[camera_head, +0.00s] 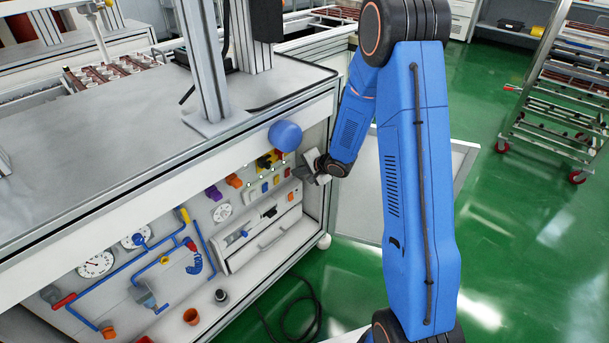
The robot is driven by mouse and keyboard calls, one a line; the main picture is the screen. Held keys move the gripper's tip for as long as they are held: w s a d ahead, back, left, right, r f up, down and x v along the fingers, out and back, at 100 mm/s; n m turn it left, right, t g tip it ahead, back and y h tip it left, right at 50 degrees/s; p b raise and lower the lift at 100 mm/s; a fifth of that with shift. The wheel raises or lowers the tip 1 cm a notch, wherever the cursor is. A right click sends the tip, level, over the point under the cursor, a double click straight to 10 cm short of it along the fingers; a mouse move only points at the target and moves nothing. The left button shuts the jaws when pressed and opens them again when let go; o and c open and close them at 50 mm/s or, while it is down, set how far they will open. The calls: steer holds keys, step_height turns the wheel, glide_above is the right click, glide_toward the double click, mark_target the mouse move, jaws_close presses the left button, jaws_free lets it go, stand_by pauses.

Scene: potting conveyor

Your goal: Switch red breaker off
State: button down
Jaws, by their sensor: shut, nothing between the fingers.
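The control panel (165,255) is on the front of the grey workbench. At its upper right is a yellow plate with a black knob (264,161), with a small red part (281,155) beside it. I cannot tell for sure whether this red part is the red breaker or how its switch is set. My gripper (303,173) is just right of these controls, near the panel's right end. It is shut and holds nothing. It is small in view, and I cannot tell whether it touches the panel.
Gauges (97,264), blue pipes and a drawer (265,236) fill the rest of the panel. A black cable (300,318) lies on the green floor. A wheeled rack (560,95) stands at right.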

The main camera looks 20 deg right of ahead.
steer(key=shift+w+a, duration=0.35)
steer(key=shift+w, duration=0.2)
steer(key=shift+r, duration=0.1)
steer(key=shift+w+a+r, duration=0.1)
steer(key=shift+w+a, duration=0.15)
steer(key=shift+w, duration=0.1)
steer(key=shift+d, duration=0.1)
steer(key=shift+r, duration=0.2)
steer(key=shift+r, duration=0.6)
steer(key=shift+s, duration=0.15)
